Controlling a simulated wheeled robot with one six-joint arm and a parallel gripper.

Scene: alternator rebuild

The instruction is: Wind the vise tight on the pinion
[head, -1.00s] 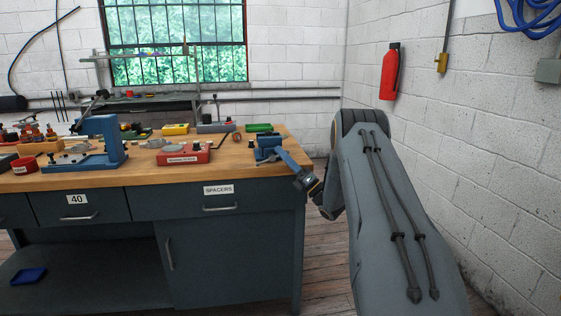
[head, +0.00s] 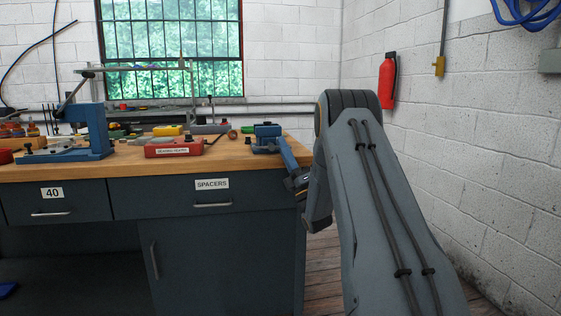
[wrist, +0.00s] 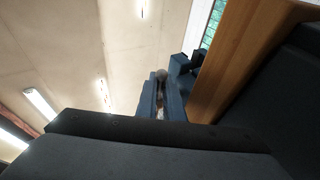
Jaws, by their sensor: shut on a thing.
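The blue vise (head: 266,134) stands at the right front corner of the wooden bench top. Part of it shows in the wrist view (wrist: 184,65), beside the bench edge. My gripper (head: 282,146) reaches up from the right to the front of the vise. In the wrist view its two blue fingers (wrist: 160,88) are shut on a small grey rounded piece (wrist: 161,74), which looks like the end of the vise handle. I cannot make out the pinion; the vise jaws are too small and partly covered.
A red labelled tray (head: 174,148) sits left of the vise, and a blue press (head: 97,132) stands further left. The bench edge (wrist: 232,60) runs close beside my gripper. The fire extinguisher (head: 388,80) hangs on the right wall. Floor right of the bench is open.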

